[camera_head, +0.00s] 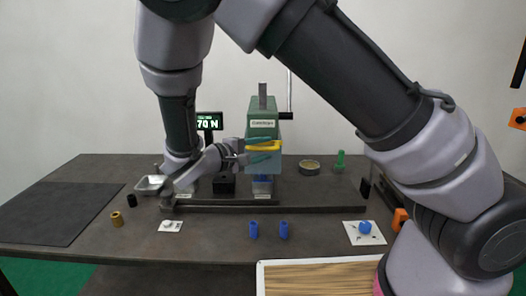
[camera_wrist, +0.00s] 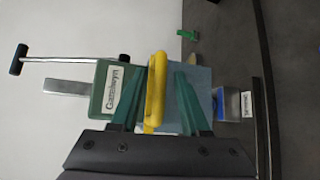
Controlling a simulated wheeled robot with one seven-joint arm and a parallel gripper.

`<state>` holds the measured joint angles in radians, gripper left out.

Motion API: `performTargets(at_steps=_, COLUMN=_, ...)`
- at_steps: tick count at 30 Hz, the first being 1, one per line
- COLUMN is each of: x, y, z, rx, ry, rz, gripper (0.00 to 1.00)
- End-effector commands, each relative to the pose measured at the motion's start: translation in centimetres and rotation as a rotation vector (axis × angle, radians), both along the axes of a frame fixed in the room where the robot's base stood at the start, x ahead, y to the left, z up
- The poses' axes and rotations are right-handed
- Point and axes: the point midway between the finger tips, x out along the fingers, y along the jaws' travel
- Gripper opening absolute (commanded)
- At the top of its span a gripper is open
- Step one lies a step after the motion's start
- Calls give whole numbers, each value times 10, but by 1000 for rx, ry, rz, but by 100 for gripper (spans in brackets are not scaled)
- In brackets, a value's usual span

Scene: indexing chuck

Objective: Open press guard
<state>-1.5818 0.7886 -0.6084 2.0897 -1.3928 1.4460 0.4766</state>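The press (camera_head: 262,128) is a green block with a label, standing at the back middle of the table. A translucent blue-grey guard panel (camera_head: 290,163) covers its lower front. A yellow handle (camera_head: 270,146) is on the guard. My gripper (camera_head: 266,151) reaches in from the left at the handle. In the wrist view, the yellow handle (camera_wrist: 155,85) runs between the two teal fingers of my gripper (camera_wrist: 158,78). The fingers stand apart, with a visible gap, mainly on the right side. Whether either finger touches the handle cannot be told.
A force display (camera_head: 208,121) stands behind my arm. A white pad (camera_head: 352,239) holds a blue part. A brass part (camera_head: 117,219) is at left. The dark mat (camera_head: 55,212) is clear.

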Motion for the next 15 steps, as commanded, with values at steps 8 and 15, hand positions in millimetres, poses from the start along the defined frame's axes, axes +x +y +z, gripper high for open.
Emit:
performTargets(at_steps=8, x=0, y=0, z=0, rx=0, ry=0, rz=-1, gripper=47)
performTargets(at_steps=15, x=-15, y=17, z=3, rx=1, ry=-1, rz=2, gripper=47)
